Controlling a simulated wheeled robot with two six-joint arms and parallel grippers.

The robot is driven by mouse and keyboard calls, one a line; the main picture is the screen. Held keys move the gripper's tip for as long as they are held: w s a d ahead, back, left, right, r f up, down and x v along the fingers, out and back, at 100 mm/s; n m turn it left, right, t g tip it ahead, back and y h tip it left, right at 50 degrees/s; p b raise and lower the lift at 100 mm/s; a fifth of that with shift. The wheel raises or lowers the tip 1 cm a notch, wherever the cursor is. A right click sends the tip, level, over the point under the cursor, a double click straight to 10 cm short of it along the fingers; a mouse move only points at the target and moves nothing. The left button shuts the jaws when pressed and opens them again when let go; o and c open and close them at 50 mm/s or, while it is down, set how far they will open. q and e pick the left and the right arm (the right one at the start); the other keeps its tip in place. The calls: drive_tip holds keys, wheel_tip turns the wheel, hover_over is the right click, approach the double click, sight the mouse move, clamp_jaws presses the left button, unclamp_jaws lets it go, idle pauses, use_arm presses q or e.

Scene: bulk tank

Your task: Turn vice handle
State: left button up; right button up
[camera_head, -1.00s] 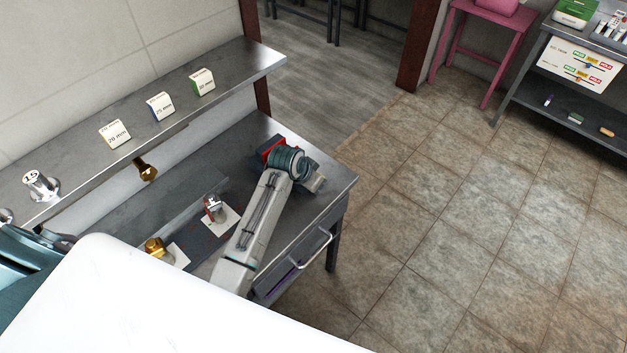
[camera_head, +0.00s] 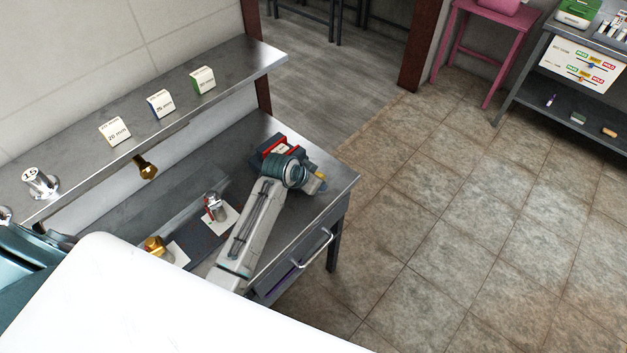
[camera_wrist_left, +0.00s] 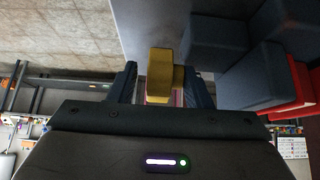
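The vice (camera_head: 270,152) is dark blue with red parts and sits at the far right end of the metal bench. It also shows at the right of the left wrist view (camera_wrist_left: 278,85). Its yellow handle (camera_head: 321,185) shows at the bench's right edge, partly hidden by my left arm. In the left wrist view the yellow handle (camera_wrist_left: 160,72) lies between the dark fingers of my left gripper (camera_wrist_left: 160,90). The fingers are apart, with a gap showing at the left finger. Most of the vice is hidden behind my wrist in the head view. My right gripper is not seen.
A shelf (camera_head: 235,65) above the bench holds several small labelled blocks. A metal cylinder (camera_head: 215,207) and a brass piece (camera_head: 154,246) stand on the bench left of my arm. A drawer handle (camera_head: 313,248) sticks out in front. The tiled floor (camera_head: 440,230) at the right is clear.

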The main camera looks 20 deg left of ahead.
use_arm(q)
drive_tip(key=shift+s, duration=0.1)
drive_tip(key=b+v, duration=0.3)
drive_tip(key=v, duration=0.7)
drive_tip(key=shift+r, duration=0.35)
drive_tip(key=shift+a, duration=0.1)
